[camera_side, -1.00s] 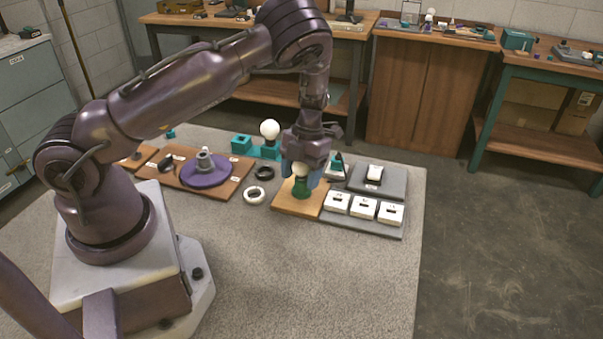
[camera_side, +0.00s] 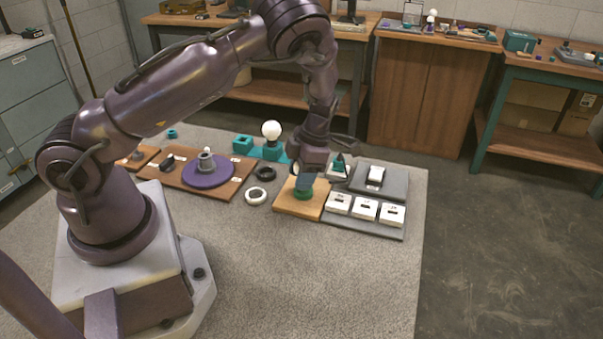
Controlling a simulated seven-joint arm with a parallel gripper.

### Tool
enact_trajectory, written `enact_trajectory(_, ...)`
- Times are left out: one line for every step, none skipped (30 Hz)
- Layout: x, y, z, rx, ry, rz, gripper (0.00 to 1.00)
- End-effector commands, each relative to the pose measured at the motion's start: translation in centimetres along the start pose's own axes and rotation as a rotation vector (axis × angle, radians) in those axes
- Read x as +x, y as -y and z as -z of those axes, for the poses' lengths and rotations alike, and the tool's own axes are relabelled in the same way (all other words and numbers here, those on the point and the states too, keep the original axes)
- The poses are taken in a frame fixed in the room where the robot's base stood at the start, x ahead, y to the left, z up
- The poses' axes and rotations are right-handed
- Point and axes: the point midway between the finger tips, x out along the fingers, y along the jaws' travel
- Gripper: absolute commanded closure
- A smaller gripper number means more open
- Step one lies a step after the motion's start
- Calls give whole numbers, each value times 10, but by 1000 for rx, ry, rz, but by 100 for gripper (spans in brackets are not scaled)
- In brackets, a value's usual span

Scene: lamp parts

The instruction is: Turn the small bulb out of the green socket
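The green socket (camera_side: 303,194) stands on a light wooden board near the middle of the table. My gripper (camera_side: 304,180) points down right over it. One bluish finger faces the camera and covers most of the space above the socket. Only a pale sliver that may be the small bulb (camera_side: 296,168) shows at the finger's left edge. The other finger is hidden. I cannot tell whether the fingers press on the bulb or stand apart from it.
A larger white bulb (camera_side: 271,131) stands in a teal holder behind left. White and black rings (camera_side: 255,196) lie left of the board. A grey tray (camera_side: 345,221) with white blocks is at right. A purple disc (camera_side: 208,171) sits further left. The table's front is clear.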

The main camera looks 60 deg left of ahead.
Motion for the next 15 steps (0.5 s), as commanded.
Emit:
enact_trajectory(0,0,0,-5,0,2,75)
enact_trajectory(0,0,0,-17,0,5,75)
enact_trajectory(0,0,0,-51,0,14,75)
enact_trajectory(0,0,0,-89,0,26,75)
enact_trajectory(0,0,0,-137,-1,39,75)
enact_trajectory(0,1,0,-212,0,60,75)
enact_trajectory(0,1,0,-271,-1,77,75)
enact_trajectory(0,1,0,-328,0,92,75)
enact_trajectory(-1,1,0,-399,-1,112,75)
enact_trajectory(-1,2,0,-445,0,126,75)
enact_trajectory(-1,2,0,-486,0,136,75)
enact_trajectory(-1,2,0,-529,0,148,75)
enact_trajectory(-1,3,0,-553,0,155,75)
enact_trajectory(-1,3,0,-570,0,160,75)
enact_trajectory(-1,3,0,-582,0,163,75)
